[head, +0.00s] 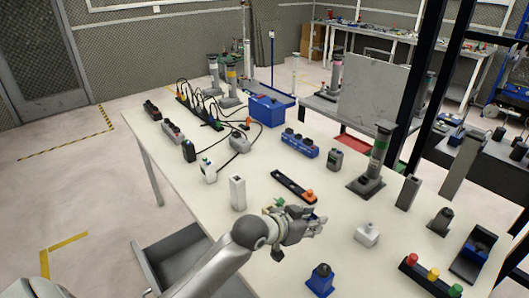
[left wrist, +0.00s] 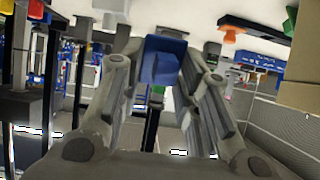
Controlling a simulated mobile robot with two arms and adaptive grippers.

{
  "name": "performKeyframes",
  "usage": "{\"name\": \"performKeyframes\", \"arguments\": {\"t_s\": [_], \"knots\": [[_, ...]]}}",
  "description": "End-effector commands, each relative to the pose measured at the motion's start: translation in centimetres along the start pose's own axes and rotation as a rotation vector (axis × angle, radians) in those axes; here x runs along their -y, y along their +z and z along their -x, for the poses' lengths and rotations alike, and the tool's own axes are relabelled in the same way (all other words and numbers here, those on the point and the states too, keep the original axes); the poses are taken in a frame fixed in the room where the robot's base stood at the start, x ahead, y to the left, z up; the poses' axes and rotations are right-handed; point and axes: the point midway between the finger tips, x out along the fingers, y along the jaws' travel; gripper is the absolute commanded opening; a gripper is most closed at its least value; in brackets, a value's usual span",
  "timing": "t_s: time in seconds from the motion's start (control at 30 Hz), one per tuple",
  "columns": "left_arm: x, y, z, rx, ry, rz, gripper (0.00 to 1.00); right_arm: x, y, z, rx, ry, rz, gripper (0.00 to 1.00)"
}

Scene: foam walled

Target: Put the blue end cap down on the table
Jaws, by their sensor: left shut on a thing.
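My left gripper (head: 308,224) is above the middle of the white table (head: 262,208) in the head view. It is shut on the blue end cap (left wrist: 164,60), which sits between the two fingertips in the left wrist view. In the head view the fingers mostly hide the cap. I cannot tell the exact gap between the cap and the tabletop. My right gripper does not show.
A dark bar with an orange part (head: 309,195) lies just behind the gripper. A white block (head: 367,234) stands to the right, a blue part (head: 320,280) in front, and a white upright block (head: 238,193) to the left. Bare tabletop lies between them.

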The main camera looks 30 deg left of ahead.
Motion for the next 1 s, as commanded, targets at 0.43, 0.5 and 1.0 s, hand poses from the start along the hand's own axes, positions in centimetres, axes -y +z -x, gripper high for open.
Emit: {"name": "performKeyframes", "arguments": {"t_s": [0.43,0.5,1.0], "knots": [[0.9,3.9,-3.0,0.004,0.004,0.001,0.15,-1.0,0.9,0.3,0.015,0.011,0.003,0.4],[0.9,4.4,-3.3,0.003,0.004,0.0,0.15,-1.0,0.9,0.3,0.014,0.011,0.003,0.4],[0.9,7.8,-5.1,0.001,0.003,-0.002,0.15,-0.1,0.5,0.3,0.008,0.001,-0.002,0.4]]}}
